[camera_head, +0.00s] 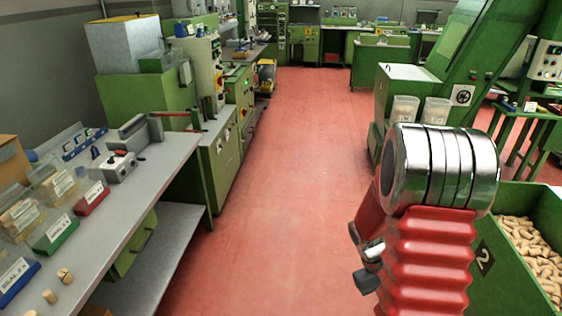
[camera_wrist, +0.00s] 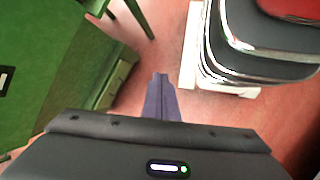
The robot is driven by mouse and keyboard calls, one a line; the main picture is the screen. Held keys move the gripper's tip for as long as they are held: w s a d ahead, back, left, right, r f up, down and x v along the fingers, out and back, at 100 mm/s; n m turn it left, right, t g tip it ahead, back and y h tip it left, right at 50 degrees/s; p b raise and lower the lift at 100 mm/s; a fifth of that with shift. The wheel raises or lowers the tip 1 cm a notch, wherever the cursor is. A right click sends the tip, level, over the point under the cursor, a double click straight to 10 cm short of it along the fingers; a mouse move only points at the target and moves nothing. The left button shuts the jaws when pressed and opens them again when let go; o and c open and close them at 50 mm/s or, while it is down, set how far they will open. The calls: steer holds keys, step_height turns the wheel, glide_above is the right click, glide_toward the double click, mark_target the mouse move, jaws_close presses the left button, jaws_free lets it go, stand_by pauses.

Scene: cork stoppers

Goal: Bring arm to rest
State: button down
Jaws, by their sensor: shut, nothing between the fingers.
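My arm stands folded at the right of the head view, with its red ribbed sleeve and shiny silver rings in front of the floor. My gripper (camera_wrist: 160,78) shows in the wrist view, its two dark fingers together and empty. It points over the red floor (camera_wrist: 168,35), clear of any object. In the head view the gripper is mostly hidden by my arm. Part of my own arm, with silver and dark bands, is close on the right of the wrist view.
A grey workbench (camera_head: 150,190) with bins and several corks runs along the left. A green crate of corks (camera_head: 525,195) is close at the right, beside my arm. Green machines (camera_head: 405,95) stand farther back. The red aisle (camera_head: 290,170) between is clear.

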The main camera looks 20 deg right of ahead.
steer(key=s+a+r+t+y, duration=0.1)
steer(key=a+r+t, duration=0.9)
steer(key=a+r, duration=1.5)
step_height(320, 180, up, 4)
steer(key=shift+s+a+f+t+y, duration=0.2)
steer(key=shift+s+t+y, duration=0.15)
steer(key=shift+y, duration=0.45)
steer(key=shift+s+d, duration=0.1)
steer(key=shift+d, duration=0.05)
